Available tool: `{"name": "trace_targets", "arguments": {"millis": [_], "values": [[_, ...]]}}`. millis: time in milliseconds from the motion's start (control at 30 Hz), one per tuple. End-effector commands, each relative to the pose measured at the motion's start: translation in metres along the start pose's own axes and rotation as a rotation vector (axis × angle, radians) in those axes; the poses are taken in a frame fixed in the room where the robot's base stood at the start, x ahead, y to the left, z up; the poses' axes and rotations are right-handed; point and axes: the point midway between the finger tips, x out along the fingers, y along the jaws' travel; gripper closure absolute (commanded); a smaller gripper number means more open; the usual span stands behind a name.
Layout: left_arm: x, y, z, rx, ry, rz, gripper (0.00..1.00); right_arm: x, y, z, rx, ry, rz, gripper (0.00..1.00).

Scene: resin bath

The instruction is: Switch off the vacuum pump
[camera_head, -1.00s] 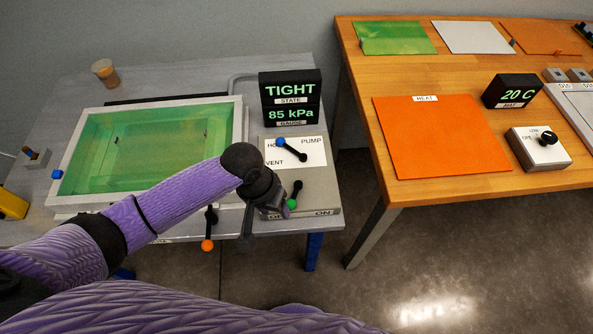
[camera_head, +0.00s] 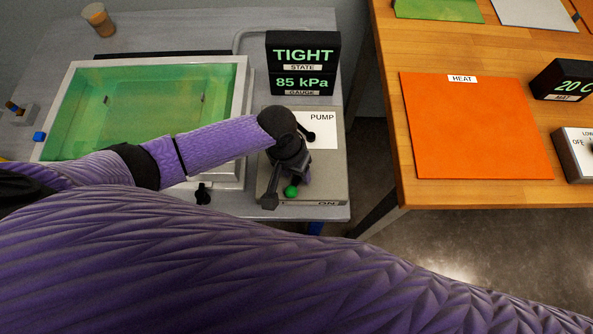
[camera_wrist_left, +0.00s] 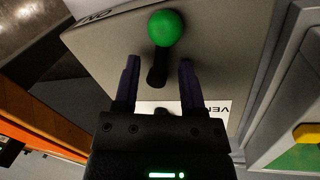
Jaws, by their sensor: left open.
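The pump lever is a black handle with a green knob (camera_head: 291,191) on the grey pump box (camera_head: 332,170), whose front edge reads ON at the right. My left gripper (camera_head: 286,184) is over the box at the lever, and it hides the lever's stem in the head view. In the left wrist view, the open left gripper (camera_wrist_left: 159,72) has its two fingers on either side of the black stem, with the green knob (camera_wrist_left: 166,28) beyond the fingertips. My right gripper is not in view.
Displays above the box read TIGHT (camera_head: 303,53) and 85 kPa (camera_head: 302,83). A black valve handle (camera_head: 309,135) lies close to my left wrist. The green bath (camera_head: 150,105) is at the left. An orange heat mat (camera_head: 475,130) lies on the wooden table at the right.

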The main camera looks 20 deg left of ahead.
Motion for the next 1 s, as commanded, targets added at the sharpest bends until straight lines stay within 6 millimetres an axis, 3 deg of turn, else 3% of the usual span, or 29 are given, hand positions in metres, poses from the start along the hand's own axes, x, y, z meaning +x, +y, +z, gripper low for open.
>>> {"name": "trace_targets", "arguments": {"millis": [233, 400, 500, 767, 1000], "values": [[0.001, 0.0, 0.0, 0.0, 0.001, 0.0, 0.47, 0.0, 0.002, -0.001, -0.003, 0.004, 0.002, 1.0], [0.001, 0.0, 0.0, 0.0, 0.001, 0.0, 0.83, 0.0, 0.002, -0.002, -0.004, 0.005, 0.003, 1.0], [0.001, 0.0, 0.0, 0.0, 0.001, 0.0, 1.0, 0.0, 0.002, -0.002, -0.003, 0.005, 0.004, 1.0], [-0.001, 0.0, 0.0, 0.017, -0.002, 0.0, 1.0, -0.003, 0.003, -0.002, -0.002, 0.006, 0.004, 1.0], [-0.002, -0.004, -0.001, 0.196, -0.039, 0.0, 1.0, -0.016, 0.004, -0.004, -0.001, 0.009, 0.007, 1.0]]}}
